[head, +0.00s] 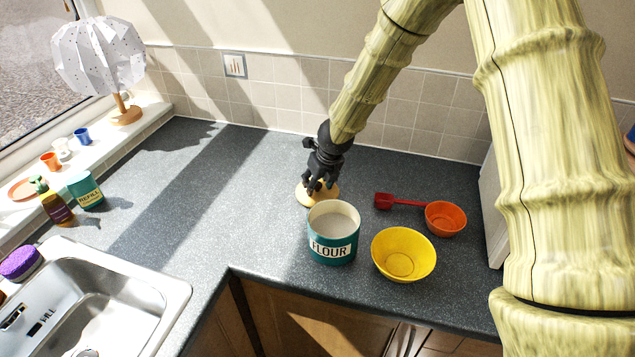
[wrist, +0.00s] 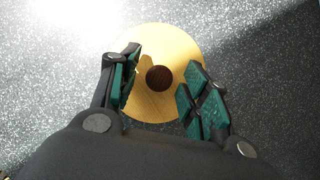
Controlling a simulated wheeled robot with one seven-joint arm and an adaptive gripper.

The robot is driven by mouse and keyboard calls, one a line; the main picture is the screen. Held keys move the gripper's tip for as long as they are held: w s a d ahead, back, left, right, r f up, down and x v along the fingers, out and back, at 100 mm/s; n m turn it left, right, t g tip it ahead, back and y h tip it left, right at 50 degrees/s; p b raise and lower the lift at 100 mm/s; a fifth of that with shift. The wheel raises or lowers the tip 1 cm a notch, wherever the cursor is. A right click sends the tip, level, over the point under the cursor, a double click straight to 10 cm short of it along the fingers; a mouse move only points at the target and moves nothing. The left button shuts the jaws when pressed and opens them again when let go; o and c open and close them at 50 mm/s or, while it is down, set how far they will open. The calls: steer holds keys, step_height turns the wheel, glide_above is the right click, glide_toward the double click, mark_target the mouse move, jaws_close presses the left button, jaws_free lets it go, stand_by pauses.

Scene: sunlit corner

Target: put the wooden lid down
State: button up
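The round wooden lid (head: 304,198) looks to lie flat on the grey counter, just behind the flour canister (head: 334,247). In the wrist view the pale lid (wrist: 165,40) has a dark round knob (wrist: 159,78) at its middle. My gripper (head: 320,186) is right above the lid, pointing down, and hides part of it in the head view. In the wrist view my gripper (wrist: 162,86) is open, its green-padded fingers on either side of the knob with gaps to both. The teal canister stands uncovered, with pale contents showing inside.
A yellow bowl (head: 404,254), an orange bowl (head: 445,218) and a red scoop (head: 398,202) are right of the canister. The sink (head: 113,297) is at the lower left. A refill tub (head: 85,190) and bottle (head: 54,205) stand left. The counter left of the lid is clear.

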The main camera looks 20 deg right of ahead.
steer(key=shift+r, duration=0.2)
steer(key=shift+s+r, duration=0.1)
steer(key=shift+r, duration=0.2)
steer(key=b+v, duration=0.2)
steer(key=v, duration=0.9)
steer(key=shift+d, duration=0.1)
